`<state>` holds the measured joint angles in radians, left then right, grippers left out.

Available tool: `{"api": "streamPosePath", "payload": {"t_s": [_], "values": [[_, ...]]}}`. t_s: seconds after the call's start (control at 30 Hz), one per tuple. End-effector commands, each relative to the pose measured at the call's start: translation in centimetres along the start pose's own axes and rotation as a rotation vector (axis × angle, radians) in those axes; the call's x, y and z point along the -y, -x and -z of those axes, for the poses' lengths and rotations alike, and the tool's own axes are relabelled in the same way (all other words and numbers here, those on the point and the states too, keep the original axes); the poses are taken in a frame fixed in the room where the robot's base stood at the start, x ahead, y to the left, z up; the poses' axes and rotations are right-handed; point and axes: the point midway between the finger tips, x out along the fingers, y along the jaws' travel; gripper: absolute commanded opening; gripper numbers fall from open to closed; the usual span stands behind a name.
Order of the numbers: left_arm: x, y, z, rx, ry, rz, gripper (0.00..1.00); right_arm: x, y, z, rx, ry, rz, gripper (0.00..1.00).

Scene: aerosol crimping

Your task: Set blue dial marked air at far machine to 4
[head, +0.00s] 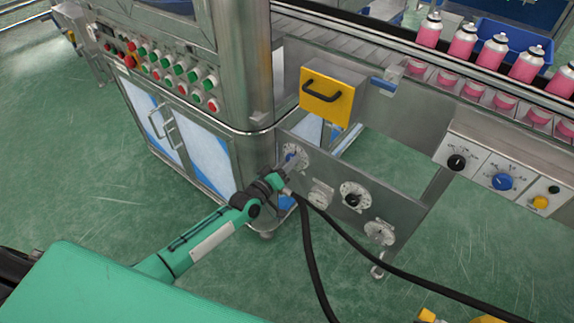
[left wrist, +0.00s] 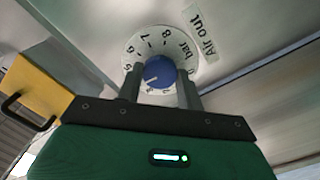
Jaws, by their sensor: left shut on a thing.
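The blue dial (left wrist: 160,73) sits on a white round scale plate (left wrist: 168,44) with a label reading "Air out" (left wrist: 200,35). My left gripper (left wrist: 160,88) is shut on the dial, one finger at each side. The white pointer line on the dial points to the lower left in the left wrist view, near the 5 end; the numbers below it are partly hidden, so the exact value cannot be read. In the head view, my left gripper (head: 288,166) reaches this plate (head: 296,152) at the panel's left end. My right gripper is not in view.
Another blue dial (head: 502,182) is on a white box at right. Black hoses (head: 340,232) hang in front. Pink cans (head: 463,42) line the conveyor.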

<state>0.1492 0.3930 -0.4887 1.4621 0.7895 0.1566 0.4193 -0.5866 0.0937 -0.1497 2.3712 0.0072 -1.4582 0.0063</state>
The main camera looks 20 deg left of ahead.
Motion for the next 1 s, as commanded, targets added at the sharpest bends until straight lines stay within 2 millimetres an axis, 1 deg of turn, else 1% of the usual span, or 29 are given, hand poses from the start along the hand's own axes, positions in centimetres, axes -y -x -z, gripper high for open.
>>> {"api": "streamPosePath", "payload": {"t_s": [0.1,0.3,0.53,0.8,0.83,0.87,0.9,0.93,1.0], "values": [[0.04,0.02,-0.05,0.001,0.052,0.0,0.14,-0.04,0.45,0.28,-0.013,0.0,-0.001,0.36],[0.03,0.02,-0.03,0.001,0.1,0.0,0.14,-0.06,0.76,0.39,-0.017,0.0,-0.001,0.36],[0.02,0.02,-0.01,0.001,0.115,0.001,0.14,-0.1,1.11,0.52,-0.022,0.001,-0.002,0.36],[0.03,0.02,0.0,0.001,0.114,0.001,0.14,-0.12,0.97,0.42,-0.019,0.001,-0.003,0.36],[0.03,0.02,0.0,0.001,0.114,0.001,0.43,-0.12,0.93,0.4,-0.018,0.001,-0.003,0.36],[0.03,0.02,0.0,0.001,0.114,0.001,0.49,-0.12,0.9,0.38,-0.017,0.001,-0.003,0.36],[0.03,0.02,0.0,0.001,0.114,0.001,0.57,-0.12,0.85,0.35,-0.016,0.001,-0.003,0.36],[0.03,0.02,0.0,0.001,0.114,0.001,0.59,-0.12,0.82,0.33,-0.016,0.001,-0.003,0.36],[0.03,0.02,0.0,0.001,0.114,0.001,0.59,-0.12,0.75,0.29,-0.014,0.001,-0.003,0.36]]}}
